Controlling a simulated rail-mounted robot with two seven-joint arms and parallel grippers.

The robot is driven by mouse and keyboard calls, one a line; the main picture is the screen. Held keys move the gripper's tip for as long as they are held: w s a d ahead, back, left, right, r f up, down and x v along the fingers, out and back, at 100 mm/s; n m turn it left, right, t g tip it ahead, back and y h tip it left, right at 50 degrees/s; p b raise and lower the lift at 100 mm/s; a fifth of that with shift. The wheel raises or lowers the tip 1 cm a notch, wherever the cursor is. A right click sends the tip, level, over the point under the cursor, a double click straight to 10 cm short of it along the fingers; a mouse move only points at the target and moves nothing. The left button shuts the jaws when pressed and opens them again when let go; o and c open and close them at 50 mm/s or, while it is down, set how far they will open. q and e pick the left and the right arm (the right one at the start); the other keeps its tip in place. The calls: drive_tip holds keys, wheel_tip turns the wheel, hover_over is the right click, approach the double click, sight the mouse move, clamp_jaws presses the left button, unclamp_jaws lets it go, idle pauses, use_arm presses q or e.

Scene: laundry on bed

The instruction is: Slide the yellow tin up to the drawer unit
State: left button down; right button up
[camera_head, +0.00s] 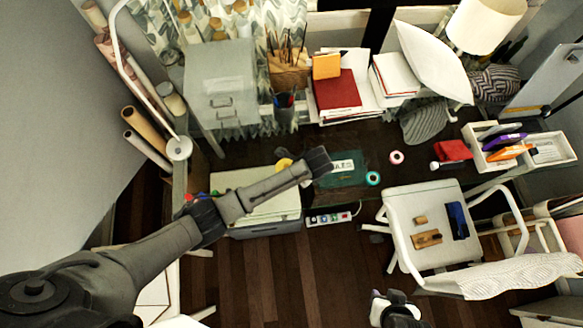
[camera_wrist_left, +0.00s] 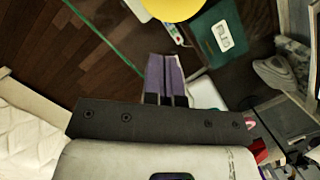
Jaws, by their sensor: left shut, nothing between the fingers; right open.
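The yellow tin (camera_head: 284,164) shows in the head view just behind my left arm, which hides part of it. In the left wrist view the tin (camera_wrist_left: 172,8) is cut off by the top edge. The grey-green drawer unit (camera_head: 221,80) stands further back and to the left of the tin, with a gap between them. My left gripper (camera_head: 320,160) is shut and empty, to the right of the tin; its closed fingers (camera_wrist_left: 165,78) show apart from the tin in the wrist view. My right gripper (camera_head: 392,300) is open and empty at the bottom of the head view.
A green box (camera_head: 343,168) with a label lies beside my left gripper. A pen cup (camera_head: 285,112) stands right of the drawer unit. A teal tape roll (camera_head: 373,178) and a pink roll (camera_head: 396,157) lie further right. A white chair (camera_head: 425,200) stands in front.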

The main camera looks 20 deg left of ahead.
use_arm(q)
drive_tip(key=a+f, duration=0.1)
drive_tip(key=a, duration=0.1)
drive_tip(key=w+a+f+p, duration=0.1)
drive_tip(key=f, duration=0.1)
drive_tip(key=shift+a, duration=0.35)
drive_tip(key=shift+w+a, duration=0.15)
drive_tip(key=shift+a, duration=0.25)
use_arm(e)
drive_tip(key=shift+a+r, duration=0.15)
drive_tip(key=shift+r, duration=0.5)
